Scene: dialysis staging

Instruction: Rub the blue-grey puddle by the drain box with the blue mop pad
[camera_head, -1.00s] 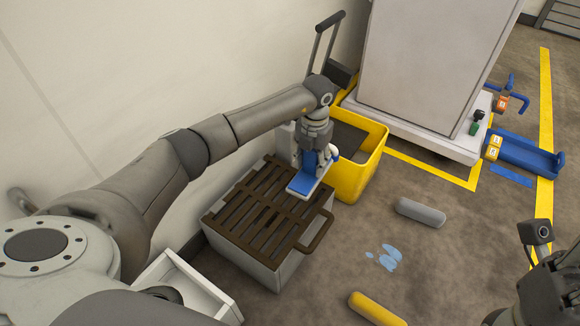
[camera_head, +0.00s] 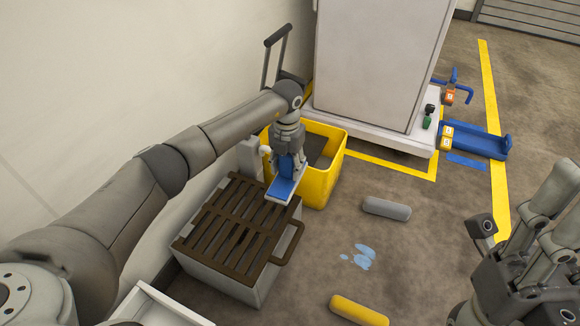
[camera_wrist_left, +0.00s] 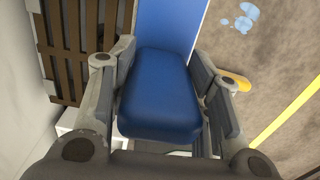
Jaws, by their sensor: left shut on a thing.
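The blue mop pad (camera_head: 284,190) is a flat blue block with a pale underside and a raised blue grip. My left gripper (camera_head: 288,160) is shut on that grip, which fills the space between the fingers in the left wrist view (camera_wrist_left: 160,95).
A yellow bin (camera_head: 322,180) stands just behind the pad. A grey bolster (camera_head: 386,208) and a yellow bolster (camera_head: 358,310) lie on either side of the puddle. A white cabinet (camera_head: 375,60) and a blue tray (camera_head: 478,143) stand farther back.

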